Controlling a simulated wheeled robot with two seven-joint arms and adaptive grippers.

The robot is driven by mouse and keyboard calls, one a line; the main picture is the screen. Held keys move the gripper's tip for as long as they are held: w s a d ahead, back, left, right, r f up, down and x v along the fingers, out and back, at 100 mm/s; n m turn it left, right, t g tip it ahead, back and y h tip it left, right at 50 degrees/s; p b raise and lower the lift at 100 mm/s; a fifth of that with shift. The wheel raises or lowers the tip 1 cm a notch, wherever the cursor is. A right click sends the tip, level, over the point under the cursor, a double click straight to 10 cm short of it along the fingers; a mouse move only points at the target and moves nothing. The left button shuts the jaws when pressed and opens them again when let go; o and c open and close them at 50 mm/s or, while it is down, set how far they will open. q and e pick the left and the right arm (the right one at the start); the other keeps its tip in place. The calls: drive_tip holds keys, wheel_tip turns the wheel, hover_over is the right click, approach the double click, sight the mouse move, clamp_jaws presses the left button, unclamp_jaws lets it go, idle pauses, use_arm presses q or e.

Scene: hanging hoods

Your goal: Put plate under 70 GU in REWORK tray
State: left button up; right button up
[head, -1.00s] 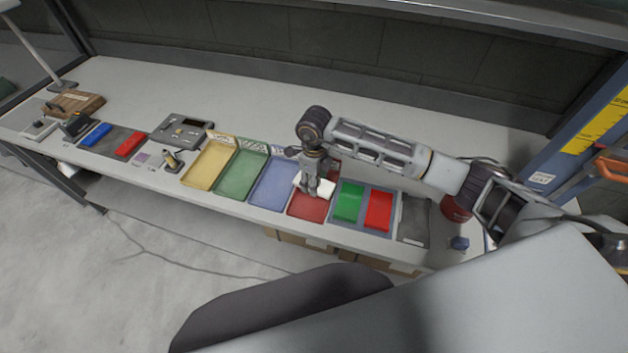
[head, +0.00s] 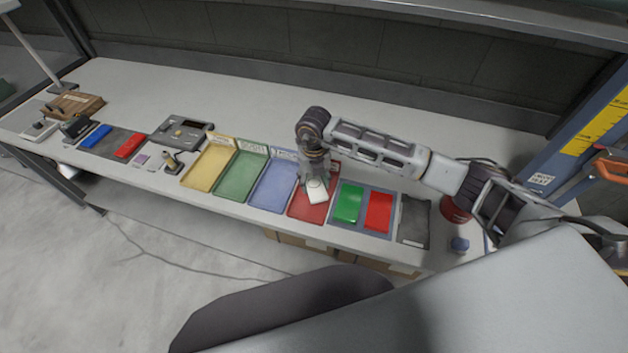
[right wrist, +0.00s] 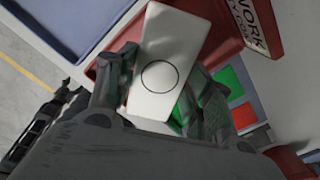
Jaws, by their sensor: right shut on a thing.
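A white rectangular plate (head: 317,193) with a dark ring on its face is in my right gripper (head: 312,185). In the right wrist view the plate (right wrist: 166,50) sits between the two fingers of that gripper (right wrist: 158,88), which are shut on it. The plate is over the red tray (head: 300,211), whose label shows "WORK" in the right wrist view (right wrist: 262,22). The gap between plate and tray floor is hard to judge. The gripper and plate cover part of the tray.
Blue (head: 268,193), green (head: 238,177) and yellow (head: 209,165) trays stand in a row left of the red one. To its right, a green block (head: 347,204) and a red block (head: 379,212) lie on a mat. A gauge device (head: 182,131) stands farther left. The back of the bench is clear.

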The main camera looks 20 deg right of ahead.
sight(314, 183)
drive_tip(key=m, duration=0.6)
drive_tip(key=shift+m, duration=0.4)
drive_tip(key=shift+f, duration=0.1)
idle(0.3)
drive_tip(key=shift+f+b, duration=1.15)
drive_tip(key=shift+f, duration=0.65)
drive_tip(key=shift+f+b, duration=0.45)
drive_tip(key=shift+f, duration=0.1)
drive_tip(key=o, duration=1.2)
drive_tip(key=shift+r, duration=0.1)
